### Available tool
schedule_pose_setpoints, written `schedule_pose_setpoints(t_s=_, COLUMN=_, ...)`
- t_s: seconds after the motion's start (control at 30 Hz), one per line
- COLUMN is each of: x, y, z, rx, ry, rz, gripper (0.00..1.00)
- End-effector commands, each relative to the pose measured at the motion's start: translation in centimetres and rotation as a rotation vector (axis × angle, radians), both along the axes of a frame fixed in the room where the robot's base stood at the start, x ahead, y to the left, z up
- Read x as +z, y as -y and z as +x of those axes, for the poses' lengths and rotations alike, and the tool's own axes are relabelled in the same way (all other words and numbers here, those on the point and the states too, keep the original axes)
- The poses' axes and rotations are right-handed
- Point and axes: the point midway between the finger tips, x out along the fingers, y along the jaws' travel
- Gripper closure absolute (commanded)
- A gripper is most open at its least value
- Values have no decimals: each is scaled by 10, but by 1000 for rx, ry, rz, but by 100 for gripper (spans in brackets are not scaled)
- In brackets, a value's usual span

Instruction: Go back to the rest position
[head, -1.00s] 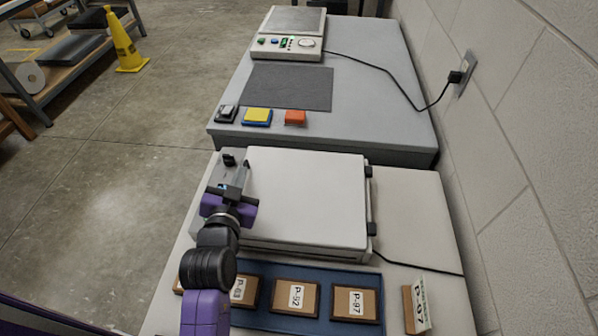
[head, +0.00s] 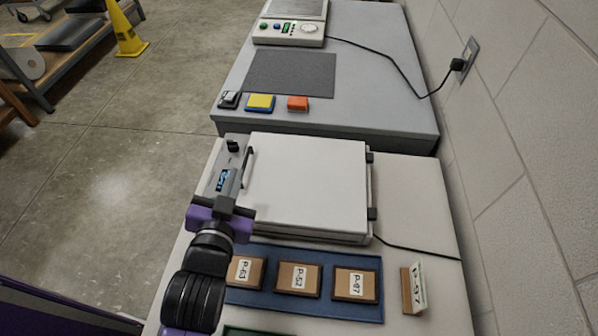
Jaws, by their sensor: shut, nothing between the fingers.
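My gripper (head: 224,203) is in the lower left of the head view, on my black and purple arm. It is shut and empty, over the near left end of a white flat-lidded machine (head: 308,186) on the near table. The machine's left panel shows a black knob (head: 233,146) and a small lit display (head: 224,180).
Behind, a grey table (head: 380,60) bears a device, a dark mat and coloured pads. A wall is at right; open floor at left.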

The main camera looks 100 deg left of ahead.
Motion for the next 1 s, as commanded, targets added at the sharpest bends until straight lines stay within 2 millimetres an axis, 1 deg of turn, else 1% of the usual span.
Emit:
schedule_pose_setpoints(t_s=0.13, x=2, y=5, z=1, rx=0, ry=1, rz=1, gripper=100)
schedule_pose_setpoints(t_s=0.37, x=3, y=4, z=1, rx=-1, ry=1, rz=6, gripper=100)
schedule_pose_setpoints(t_s=0.47, x=15, y=2, z=5, rx=-14, ry=3, rz=52, gripper=100)
schedule_pose_setpoints(t_s=0.53, x=33, y=1, z=15, rx=-42, ry=9, rz=113, gripper=100)
schedule_pose_setpoints(t_s=0.57, x=41, y=3, z=24, rx=-64, ry=8, rz=141, gripper=100)
schedule_pose_setpoints(t_s=0.6, x=48, y=8, z=39, rx=-104, ry=4, rz=174, gripper=100)
schedule_pose_setpoints(t_s=0.67, x=54, y=19, z=68, rx=-181, ry=0, rz=209, gripper=100)
schedule_pose_setpoints(t_s=0.7, x=55, y=28, z=88, rx=-234, ry=-3, rz=226, gripper=100)
schedule_pose_setpoints(t_s=0.77, x=56, y=44, z=119, rx=-316, ry=-2, rz=245, gripper=100)
schedule_pose_setpoints(t_s=0.8, x=55, y=56, z=140, rx=-375, ry=2, rz=255, gripper=100)
schedule_pose_setpoints(t_s=0.87, x=53, y=79, z=171, rx=-467, ry=9, rz=266, gripper=100)
schedule_pose_setpoints(t_s=0.9, x=50, y=96, z=192, rx=-531, ry=16, rz=270, gripper=100)
schedule_pose_setpoints(t_s=0.97, x=46, y=126, z=221, rx=-627, ry=30, rz=270, gripper=100)
schedule_pose_setpoints(t_s=1.0, x=43, y=147, z=240, rx=-693, ry=44, rz=269, gripper=100)
